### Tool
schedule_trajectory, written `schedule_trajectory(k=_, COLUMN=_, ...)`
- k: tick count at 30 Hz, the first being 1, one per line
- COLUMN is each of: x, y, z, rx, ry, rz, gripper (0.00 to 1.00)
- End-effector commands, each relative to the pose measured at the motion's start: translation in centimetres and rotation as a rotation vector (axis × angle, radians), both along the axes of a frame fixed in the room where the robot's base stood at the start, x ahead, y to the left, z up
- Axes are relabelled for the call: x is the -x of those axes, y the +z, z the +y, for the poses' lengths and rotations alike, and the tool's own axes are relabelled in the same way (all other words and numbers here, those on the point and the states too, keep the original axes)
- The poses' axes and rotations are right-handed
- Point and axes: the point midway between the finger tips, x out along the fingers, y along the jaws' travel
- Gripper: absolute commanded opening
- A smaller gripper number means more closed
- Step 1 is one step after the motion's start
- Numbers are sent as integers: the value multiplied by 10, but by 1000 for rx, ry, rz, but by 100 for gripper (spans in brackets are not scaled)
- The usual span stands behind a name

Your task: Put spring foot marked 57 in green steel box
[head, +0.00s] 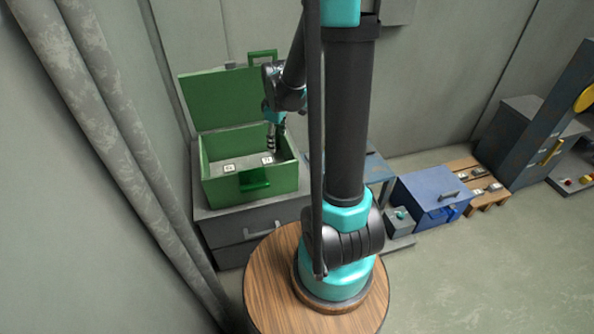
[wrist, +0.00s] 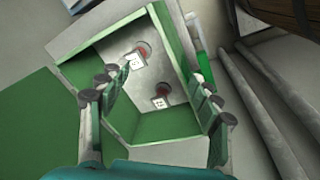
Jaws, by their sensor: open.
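The green steel box (head: 222,183) stands open on a grey cabinet, its lid (head: 222,98) raised at the back. Two small spring feet with white marked tops lie inside, one on the left (head: 229,168) and one on the right (head: 267,159).
A wooden rack (head: 487,203) with several small pieces stands at right. A blue box (head: 420,203) with a handle and a small grey box (head: 399,222) stand left of it. A dark machine (head: 525,140) is at far right. The floor in front is clear.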

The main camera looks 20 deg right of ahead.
Motion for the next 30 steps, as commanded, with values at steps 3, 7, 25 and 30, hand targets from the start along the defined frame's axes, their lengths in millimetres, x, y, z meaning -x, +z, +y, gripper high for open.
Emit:
schedule_trajectory(k=3, x=40, y=12, z=-6, rx=-32, ry=-174, rz=-41, gripper=64)
schedule_trajectory(k=7, x=80, y=18, z=-10, rx=-74, ry=-366, rz=-85, gripper=64)
schedule_trajectory(k=25, x=181, y=3, z=-19, rx=-234, ry=-887, rz=-196, gripper=64)
schedule_trajectory(k=30, x=181, y=3, z=-19, rx=-234, ry=-887, rz=-196, gripper=64)
